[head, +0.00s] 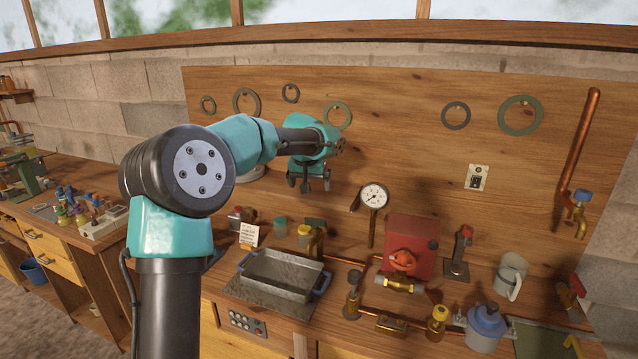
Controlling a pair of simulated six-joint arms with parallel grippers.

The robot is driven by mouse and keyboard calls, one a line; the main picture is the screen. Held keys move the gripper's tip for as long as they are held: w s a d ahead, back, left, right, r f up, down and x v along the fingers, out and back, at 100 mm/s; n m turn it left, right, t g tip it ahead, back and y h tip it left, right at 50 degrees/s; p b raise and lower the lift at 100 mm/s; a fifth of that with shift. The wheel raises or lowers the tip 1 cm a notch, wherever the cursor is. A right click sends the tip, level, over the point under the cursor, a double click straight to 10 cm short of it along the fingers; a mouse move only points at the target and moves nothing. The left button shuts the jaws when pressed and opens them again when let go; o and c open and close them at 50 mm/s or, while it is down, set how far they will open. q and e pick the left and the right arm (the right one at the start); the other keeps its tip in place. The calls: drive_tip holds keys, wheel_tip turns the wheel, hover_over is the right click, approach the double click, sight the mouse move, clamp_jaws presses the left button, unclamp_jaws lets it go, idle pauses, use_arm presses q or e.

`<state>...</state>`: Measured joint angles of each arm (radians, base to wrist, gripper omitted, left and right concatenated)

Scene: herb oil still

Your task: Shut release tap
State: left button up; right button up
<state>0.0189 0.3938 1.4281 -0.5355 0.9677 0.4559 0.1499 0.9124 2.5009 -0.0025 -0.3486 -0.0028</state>
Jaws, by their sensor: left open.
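Several valves are in view, and I cannot tell by a label which one is the release tap. A red-handled valve (403,260) sits on a brass body in front of a red box. A blue-handled tap (580,198) is on the copper pipe at the far right. My left gripper (312,186) is open and empty, fingers downward, in front of the wooden backboard. It is up and left of the red-handled valve, clear of everything on the bench. My right gripper is not in view.
A metal tray (281,276) with blue handles stands below my left gripper. A pressure gauge (373,196) rises right of it. Brass fittings (352,293), a blue-topped vessel (485,326) and a metal mug (510,275) crowd the bench. The air before the backboard is free.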

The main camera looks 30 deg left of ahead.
sight(315, 219)
use_arm(q)
drive_tip(key=x, duration=1.7)
drive_tip(key=shift+f, duration=0.3)
drive_tip(key=shift+c, duration=0.5)
drive_tip(key=c, duration=0.7)
drive_tip(key=shift+m+h, duration=0.4)
drive_tip(key=shift+m, duration=0.5)
drive_tip(key=o, duration=0.8)
drive_tip(key=shift+s+r, duration=0.1)
drive_tip(key=v, duration=1.7)
